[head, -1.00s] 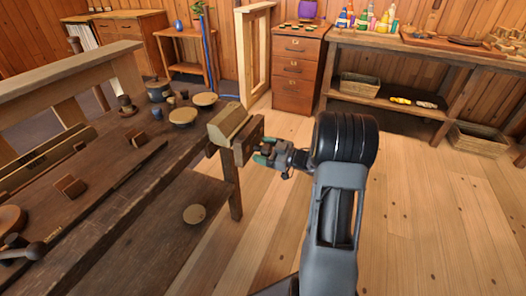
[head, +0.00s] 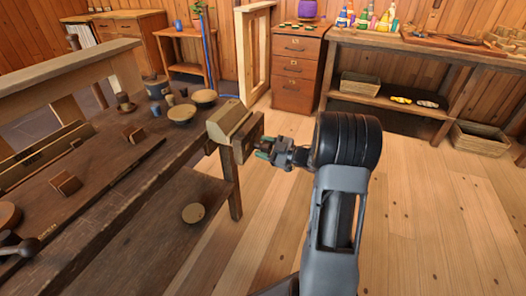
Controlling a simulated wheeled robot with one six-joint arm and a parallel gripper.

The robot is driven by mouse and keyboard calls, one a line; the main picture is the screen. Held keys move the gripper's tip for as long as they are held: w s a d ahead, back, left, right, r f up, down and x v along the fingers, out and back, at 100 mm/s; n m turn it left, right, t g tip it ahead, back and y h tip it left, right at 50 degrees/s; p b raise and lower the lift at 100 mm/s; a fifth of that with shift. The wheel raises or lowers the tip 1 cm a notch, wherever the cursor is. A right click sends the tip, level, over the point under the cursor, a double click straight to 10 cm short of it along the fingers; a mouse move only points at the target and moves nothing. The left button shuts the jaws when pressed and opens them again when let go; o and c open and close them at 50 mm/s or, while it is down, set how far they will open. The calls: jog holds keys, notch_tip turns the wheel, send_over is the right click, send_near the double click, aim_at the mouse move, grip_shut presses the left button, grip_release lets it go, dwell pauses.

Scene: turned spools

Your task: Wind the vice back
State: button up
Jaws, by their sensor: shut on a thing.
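The vice (head: 246,134) is a wooden block jaw at the right end of the dark workbench (head: 125,178). A pale wooden block (head: 228,118) sits at its top, on the bench side. My gripper (head: 266,152) is at the outer face of the vice, with its green-tipped fingers shut on the vice's handle. The handle itself is mostly hidden by the fingers and the jaw. I cannot tell from this view how wide the vice's gap is.
Several bowls, cups and a dark pot (head: 157,87) stand on the bench's far end. A round disc (head: 193,213) lies on the lower shelf. A drawer cabinet (head: 296,70) and a side bench (head: 430,52) stand behind.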

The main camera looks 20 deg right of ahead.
jog(key=n+b, duration=0.1)
jog(key=n, duration=0.1)
jog(key=shift+n, duration=0.3)
jog(key=o, duration=0.9)
jog(key=p+v, duration=0.3)
jog(key=v, duration=1)
jog(key=shift+s+d+p, duration=0.25)
jog(key=shift+s+p, duration=0.05)
jog(key=shift+s, duration=0.05)
